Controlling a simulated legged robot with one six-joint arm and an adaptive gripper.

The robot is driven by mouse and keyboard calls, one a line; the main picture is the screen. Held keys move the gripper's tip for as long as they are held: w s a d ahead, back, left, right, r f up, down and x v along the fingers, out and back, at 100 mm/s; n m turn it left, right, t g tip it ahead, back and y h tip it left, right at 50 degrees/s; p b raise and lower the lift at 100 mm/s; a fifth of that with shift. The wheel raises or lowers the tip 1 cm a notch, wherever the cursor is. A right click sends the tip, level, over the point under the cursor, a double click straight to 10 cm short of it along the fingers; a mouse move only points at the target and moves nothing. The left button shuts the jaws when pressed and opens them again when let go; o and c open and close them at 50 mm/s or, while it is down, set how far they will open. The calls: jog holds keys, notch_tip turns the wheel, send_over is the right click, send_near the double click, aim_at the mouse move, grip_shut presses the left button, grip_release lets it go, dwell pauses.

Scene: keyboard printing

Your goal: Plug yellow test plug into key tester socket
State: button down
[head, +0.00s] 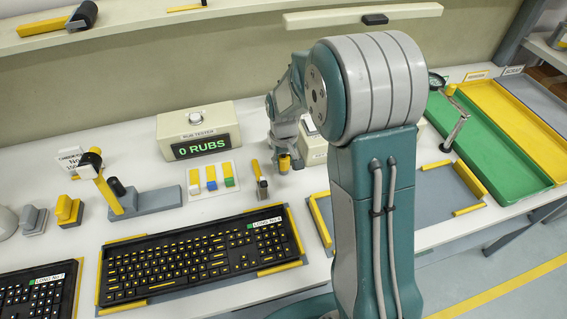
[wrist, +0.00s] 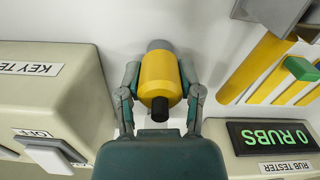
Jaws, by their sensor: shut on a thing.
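My gripper (head: 284,155) is shut on the yellow test plug (head: 284,164), seen above the white table near the back wall. In the wrist view, my gripper's (wrist: 160,100) two fingers press on either side of the plug (wrist: 158,72), which has a yellow body, a grey end and a black end. The key tester (wrist: 50,95) is a beige box left of the plug in the wrist view, with an OFF label by a white switch. In the head view my arm mostly hides the key tester (head: 314,155). I cannot make out its socket.
The rub tester (head: 197,128) with its "0 RUBS" display stands left of my gripper. A keyboard (head: 195,255) and a white card with coloured pieces (head: 213,180) lie in front. Green (head: 490,150) and yellow trays are at the right.

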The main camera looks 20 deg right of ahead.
aim_at(284, 157)
jog(key=shift+r, duration=1.45)
jog(key=shift+r, duration=2)
jog(key=shift+s, duration=0.1)
